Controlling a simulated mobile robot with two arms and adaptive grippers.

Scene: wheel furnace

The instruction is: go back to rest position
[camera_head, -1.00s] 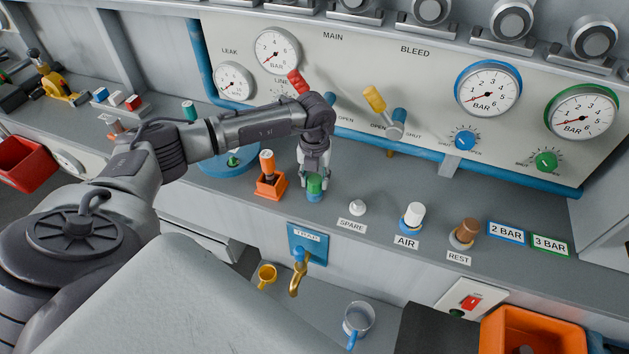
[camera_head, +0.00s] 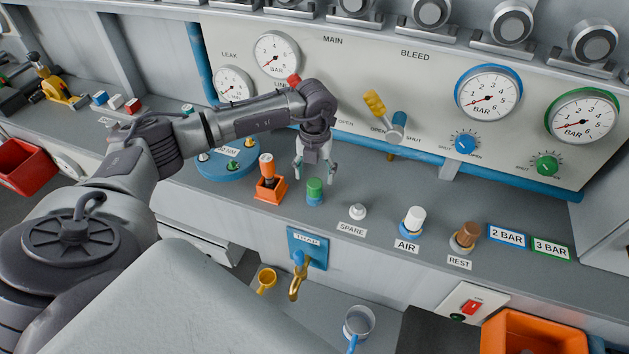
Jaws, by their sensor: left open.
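My left gripper (camera_head: 315,174) is open and empty, pointing down just above and behind the green-topped plug (camera_head: 314,190) on the grey counter. The plug stands upright in a blue base, apart from the fingers. My left arm reaches in from the left and crosses in front of the panel, hiding most of the red handle (camera_head: 294,80). My right gripper is not in the view.
An orange holder (camera_head: 270,190) stands left of the plug. The white SPARE knob (camera_head: 357,211), the white AIR plug (camera_head: 413,218) and the brown REST plug (camera_head: 466,236) stand to the right. The yellow handle (camera_head: 375,103) juts from the panel.

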